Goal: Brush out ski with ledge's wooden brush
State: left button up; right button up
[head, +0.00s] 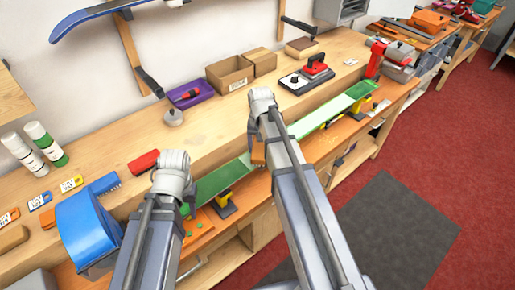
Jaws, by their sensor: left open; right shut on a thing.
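The green ski (225,180) lies lengthwise along the lower front bench on yellow-and-black supports, partly hidden behind my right arm. My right gripper (256,138) is shut on a wooden brush (258,154), a small brown block that shows beside my forearm. The brush is at the ski's middle; I cannot tell whether it touches the base. My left gripper (188,205) is open near the ski's left end, mostly hidden by its own wrist.
The ledge (205,118) behind holds a red roll (143,162), cardboard boxes (230,73), a red iron (316,67) and white bottles (45,143). A blue rounded thing (88,228) stands left of my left arm. A red clamp-like thing (376,58) stands near the ski's far end.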

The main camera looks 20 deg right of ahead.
jog(key=shift+w+d, duration=0.3)
jog(key=shift+d, duration=0.5)
jog(key=shift+w+d, duration=0.3)
jog(key=shift+d, duration=0.5)
jog(key=shift+w+d, duration=0.4)
jog(key=shift+d, duration=0.7)
jog(key=shift+w+d, duration=0.4)
jog(key=shift+d, duration=0.7)
jog(key=shift+w+d, duration=0.4)
jog(key=shift+d, duration=0.7)
jog(key=shift+w+d, duration=0.4)
jog(key=shift+d, duration=0.65)
jog(key=shift+w+d, duration=0.4)
jog(key=shift+d, duration=0.7)
jog(key=shift+w+d, duration=0.4)
jog(key=shift+d, duration=0.65)
jog(key=shift+d, duration=0.1)
